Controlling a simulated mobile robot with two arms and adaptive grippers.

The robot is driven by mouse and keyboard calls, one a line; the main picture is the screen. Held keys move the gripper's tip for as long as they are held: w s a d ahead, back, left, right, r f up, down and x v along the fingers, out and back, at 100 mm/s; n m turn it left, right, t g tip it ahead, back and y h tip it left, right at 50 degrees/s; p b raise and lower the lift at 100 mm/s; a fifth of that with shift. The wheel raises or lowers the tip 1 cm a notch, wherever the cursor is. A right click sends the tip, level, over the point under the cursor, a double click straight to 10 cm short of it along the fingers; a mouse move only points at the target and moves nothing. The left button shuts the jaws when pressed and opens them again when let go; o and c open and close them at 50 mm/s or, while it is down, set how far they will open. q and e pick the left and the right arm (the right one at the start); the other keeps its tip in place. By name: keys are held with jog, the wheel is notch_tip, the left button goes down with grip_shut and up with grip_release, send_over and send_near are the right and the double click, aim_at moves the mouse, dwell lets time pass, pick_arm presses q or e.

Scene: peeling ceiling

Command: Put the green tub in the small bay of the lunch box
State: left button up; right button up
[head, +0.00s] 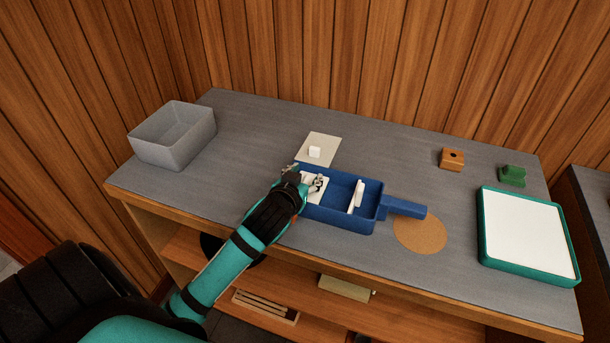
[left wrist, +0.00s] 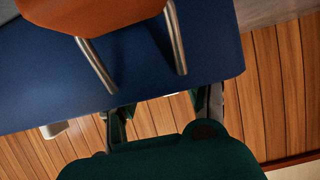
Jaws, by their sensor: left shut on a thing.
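The blue lunch box (head: 345,222) lies at the middle front of the table, with a blue handle (head: 405,208) sticking out to the right. A white upright divider (head: 356,196) stands towards its right side. My left gripper (head: 304,180) is at the left end of the box, shut on a white piece (head: 313,190) there; the hand hides part of it. A small dark green piece (head: 512,175) sits at the back right of the table, apart from the gripper; I cannot tell if it is the tub. My right gripper is not in view.
A grey bin (head: 170,150) stands at the left. A white cube (head: 314,152) sits on a pale mat (head: 330,140) behind the box. An orange-brown block (head: 452,158) and a teal-rimmed white tray (head: 525,235) are at the right. A round cork mat (head: 420,235) lies by the handle.

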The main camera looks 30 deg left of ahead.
pick_arm(q)
jog(key=shift+f, duration=0.1)
jog(key=o, duration=1.3)
